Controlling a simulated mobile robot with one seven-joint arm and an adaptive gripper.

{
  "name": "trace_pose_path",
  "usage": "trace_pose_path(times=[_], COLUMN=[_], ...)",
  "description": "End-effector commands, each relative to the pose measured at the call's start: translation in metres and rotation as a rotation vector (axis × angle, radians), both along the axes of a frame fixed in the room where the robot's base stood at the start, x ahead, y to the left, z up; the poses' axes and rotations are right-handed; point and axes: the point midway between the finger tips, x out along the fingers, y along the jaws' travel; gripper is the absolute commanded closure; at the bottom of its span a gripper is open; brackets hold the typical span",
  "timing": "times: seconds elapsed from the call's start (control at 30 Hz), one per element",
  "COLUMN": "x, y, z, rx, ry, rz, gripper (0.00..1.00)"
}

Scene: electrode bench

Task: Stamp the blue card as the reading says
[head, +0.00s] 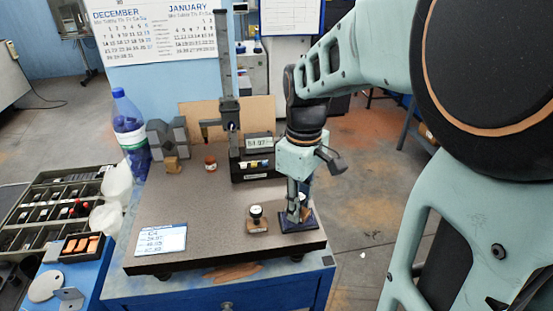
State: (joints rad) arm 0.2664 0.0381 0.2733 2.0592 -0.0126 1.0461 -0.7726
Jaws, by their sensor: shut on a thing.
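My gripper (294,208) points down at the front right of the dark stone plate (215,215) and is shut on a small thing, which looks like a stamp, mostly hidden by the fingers. Directly beneath is a dark blue flat rectangle (312,222); I cannot tell whether it is the blue card or an ink pad, or whether the held thing touches it. A stamp with a round knob and wooden base (257,227) stands just left of it. The gauge's readout (259,142) is too small to read surely.
A tall height gauge (228,70) stands at the back of the plate. A small red-brown jar (210,163), a wooden block (171,165) and grey V-blocks (167,138) are at back left. A blue bottle (127,110) stands beyond. The plate's middle is clear.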

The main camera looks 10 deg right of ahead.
Motion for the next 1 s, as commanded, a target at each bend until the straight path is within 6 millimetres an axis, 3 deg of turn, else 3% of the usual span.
trace_pose_path(times=[1.0], x=[0.0001], y=[-0.0001], z=[-0.0052], rx=[0.0], ry=[0.0], rz=[0.0], gripper=[0.93])
